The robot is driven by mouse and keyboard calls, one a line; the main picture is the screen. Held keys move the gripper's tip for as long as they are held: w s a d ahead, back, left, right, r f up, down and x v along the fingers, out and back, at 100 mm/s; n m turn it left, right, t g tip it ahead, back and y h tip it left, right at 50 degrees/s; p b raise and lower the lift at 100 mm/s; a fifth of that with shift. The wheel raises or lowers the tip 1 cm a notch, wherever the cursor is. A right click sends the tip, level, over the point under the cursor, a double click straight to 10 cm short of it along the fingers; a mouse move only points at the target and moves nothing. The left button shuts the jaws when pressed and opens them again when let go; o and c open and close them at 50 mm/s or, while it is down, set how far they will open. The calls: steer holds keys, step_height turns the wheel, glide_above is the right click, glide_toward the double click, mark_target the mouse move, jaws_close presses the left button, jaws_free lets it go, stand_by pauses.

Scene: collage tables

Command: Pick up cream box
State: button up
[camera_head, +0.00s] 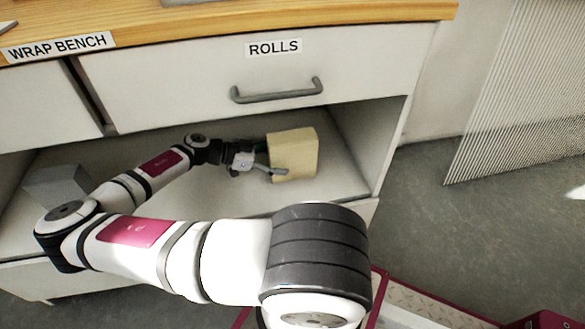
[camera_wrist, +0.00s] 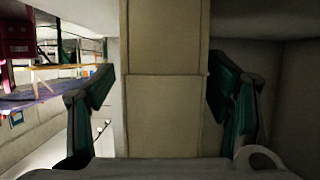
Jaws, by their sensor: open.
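The cream box (camera_head: 296,155) stands upright on the open shelf under the drawer marked ROLLS. My gripper (camera_head: 267,160) reaches into the shelf from the left and is at the box's left side. In the wrist view the box (camera_wrist: 163,110) fills the middle, with one finger of my gripper (camera_wrist: 163,105) on each side of it. The fingers are open, and a gap shows between the left finger and the box. Whether the right finger touches it I cannot tell.
A grey box (camera_head: 58,187) stands on the shelf at the left. The drawer (camera_head: 190,85) with its grey handle (camera_head: 277,91) closes off the space above. The shelf's right wall (camera_head: 375,140) is close to the cream box. Open floor (camera_head: 470,230) lies to the right.

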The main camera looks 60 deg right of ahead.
mark_target(298, 172)
steer(key=b+x, duration=0.1)
steer(key=x, duration=0.2)
steer(key=shift+s+d+f, duration=0.1)
steer(key=shift+d+f, duration=0.15)
steer(key=shift+c, duration=0.6)
jaws_close()
